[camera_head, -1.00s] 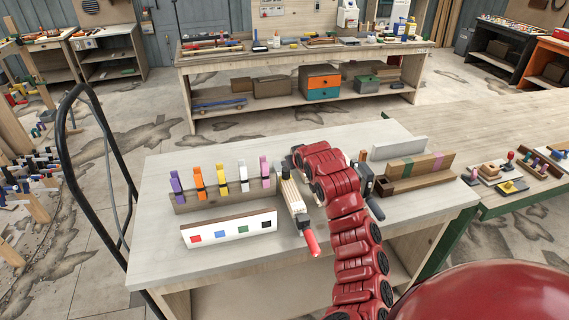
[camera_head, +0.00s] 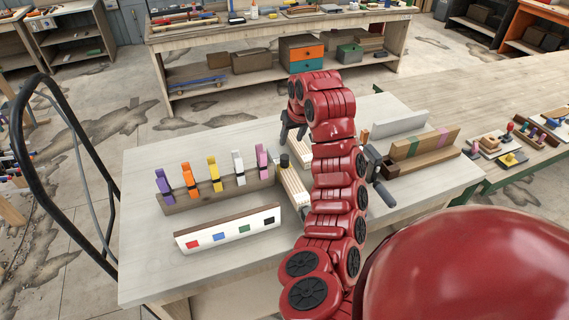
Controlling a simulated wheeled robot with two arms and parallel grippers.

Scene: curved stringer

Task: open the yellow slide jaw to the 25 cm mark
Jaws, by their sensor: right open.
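The yellow slide jaw (camera_head: 214,173) stands third from the left in a row of coloured jaws on a dark wooden rack (camera_head: 218,194). A scale is too small to read in this view. My right gripper (camera_head: 291,133) is open, with dark fingers pointing down. It hangs above the table, to the right of and behind the yellow jaw, clear of it. My red right arm hides part of the table's middle. My left gripper is out of view.
Purple, orange, white (camera_head: 238,167) and pink (camera_head: 262,161) jaws flank the yellow one. A white board with coloured squares (camera_head: 229,228) stands in front. A pale wooden bar (camera_head: 293,187) lies under my arm. Wooden blocks (camera_head: 424,153) sit at right. The table's front left is clear.

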